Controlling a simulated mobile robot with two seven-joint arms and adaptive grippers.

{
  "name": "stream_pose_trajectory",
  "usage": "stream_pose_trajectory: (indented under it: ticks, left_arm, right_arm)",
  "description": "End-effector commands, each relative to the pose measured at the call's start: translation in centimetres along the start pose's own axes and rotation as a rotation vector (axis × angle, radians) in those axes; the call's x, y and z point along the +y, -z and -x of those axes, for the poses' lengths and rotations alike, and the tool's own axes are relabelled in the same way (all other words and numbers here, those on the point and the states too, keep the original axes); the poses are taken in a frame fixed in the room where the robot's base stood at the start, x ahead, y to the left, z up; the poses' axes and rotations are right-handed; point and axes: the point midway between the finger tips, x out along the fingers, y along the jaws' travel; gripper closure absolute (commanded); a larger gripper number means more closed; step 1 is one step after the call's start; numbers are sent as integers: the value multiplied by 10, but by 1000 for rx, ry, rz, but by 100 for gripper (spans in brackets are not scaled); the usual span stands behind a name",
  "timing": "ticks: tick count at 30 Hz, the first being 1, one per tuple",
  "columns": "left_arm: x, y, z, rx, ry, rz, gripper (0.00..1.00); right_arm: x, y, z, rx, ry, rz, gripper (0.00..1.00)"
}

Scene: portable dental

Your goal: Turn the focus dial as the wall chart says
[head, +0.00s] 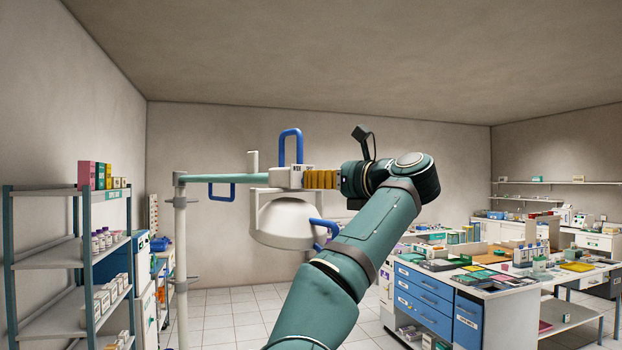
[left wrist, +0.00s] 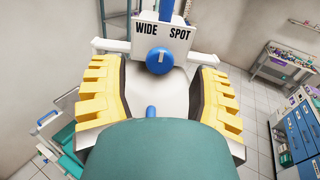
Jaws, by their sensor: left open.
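The dental lamp (head: 285,222) hangs from a teal arm on a white pole, with blue handles. In the left wrist view its white panel reads WIDE on the left and SPOT on the right. The round blue focus dial (left wrist: 160,62) sits below these words, with a small pale mark near its upper middle. My left gripper (head: 308,179) is open at the lamp panel; its yellow fingers (left wrist: 160,78) stand apart on either side of the dial, not closed on it. In the head view the dial is hidden. I cannot make out a readable wall chart. My right gripper is out of view.
Grey shelves (head: 75,252) with boxes and bottles stand at the left. A cluttered workbench (head: 428,276) with blue drawers stands at the right. A blue lamp handle (head: 291,146) rises close to the gripper. The tiled floor below the lamp is clear.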

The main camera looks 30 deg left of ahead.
Motion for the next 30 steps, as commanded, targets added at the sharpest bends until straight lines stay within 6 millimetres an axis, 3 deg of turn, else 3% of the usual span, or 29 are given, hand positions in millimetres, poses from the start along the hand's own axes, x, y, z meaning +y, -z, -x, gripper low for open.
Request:
stream_pose_trajectory:
  ticks: [3,9,20,25,26,30]
  left_arm:
    - [1,-1,-20,1,-2,0,38]
    - [0,-1,-37,0,-1,0,38]
    - [0,0,-40,0,0,0,36]
    - [0,0,-40,0,0,-1,96]
    - [0,0,-40,0,0,-1,100]
    - [0,0,-40,0,0,-2,100]
  right_arm:
    - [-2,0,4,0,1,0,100]
    - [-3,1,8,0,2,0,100]
    - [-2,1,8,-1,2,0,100]
    - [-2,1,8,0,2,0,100]
    - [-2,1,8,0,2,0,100]
    - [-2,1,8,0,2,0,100]
